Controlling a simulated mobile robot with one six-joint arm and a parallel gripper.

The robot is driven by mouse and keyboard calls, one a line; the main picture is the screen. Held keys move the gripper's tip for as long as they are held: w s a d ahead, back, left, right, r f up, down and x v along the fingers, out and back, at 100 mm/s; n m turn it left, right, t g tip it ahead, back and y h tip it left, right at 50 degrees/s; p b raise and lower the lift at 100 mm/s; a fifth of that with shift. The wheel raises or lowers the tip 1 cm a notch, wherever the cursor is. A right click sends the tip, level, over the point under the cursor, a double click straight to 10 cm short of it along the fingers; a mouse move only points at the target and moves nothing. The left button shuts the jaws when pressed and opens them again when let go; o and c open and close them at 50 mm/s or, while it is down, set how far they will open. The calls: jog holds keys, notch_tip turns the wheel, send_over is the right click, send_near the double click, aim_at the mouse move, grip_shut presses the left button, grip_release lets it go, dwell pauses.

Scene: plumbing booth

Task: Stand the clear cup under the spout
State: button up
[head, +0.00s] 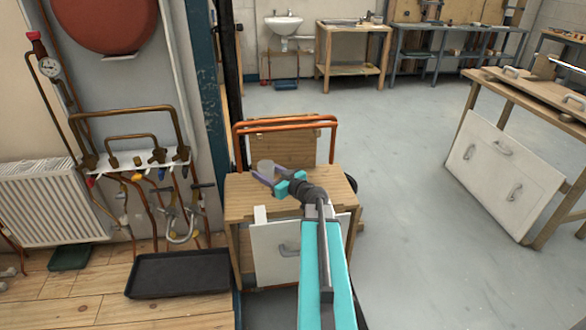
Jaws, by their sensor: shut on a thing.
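The clear cup (265,166) shows as a small pale, see-through shape at the tips of my gripper (267,171). My gripper has purple fingers and is shut on the cup, over the wooden workbench (241,205). The cup looks upright; whether its base touches the bench top is too small to tell. No spout can be picked out for certain. Pipes with small valves (137,178) hang on the wall at the left, well to the left of my gripper.
Copper pipes (286,123) arch above the bench's back panel. A black tray (180,273) lies on the wooden floor below the wall valves. A radiator (50,203) is at far left. A blue post (206,90) stands between wall pipes and bench. Grey floor at right is open.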

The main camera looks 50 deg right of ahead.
jog(key=w+a+r+n+g+y+p, duration=0.1)
jog(key=a+r+n+y+p, duration=0.15)
jog(key=a, duration=0.45)
jog(key=w+a+r+n+y+p, duration=0.1)
jog(key=w+a+r+y+p, duration=0.15)
jog(key=a, duration=0.55)
jog(key=w+a+r+n+g+y+p, duration=0.1)
jog(key=a+r+n+y, duration=0.1)
jog(key=a+r, duration=0.35)
jog(key=s+a+r+n+g+y+p, duration=0.2)
jog(key=a+y+p, duration=0.1)
jog(key=a, duration=0.8)
jog(key=s+a+r+n+g+y+p, duration=0.2)
jog(key=a+r+n+g+y+p, duration=0.1)
jog(key=a, duration=0.9)
jog(key=shift+s+r+p, duration=0.2)
jog(key=shift+s+p, duration=0.05)
jog(key=shift+p, duration=0.3)
jog(key=shift+w+a+n+y, duration=0.1)
jog(key=shift+a+n+y, duration=0.05)
jog(key=shift+n+y, duration=0.2)
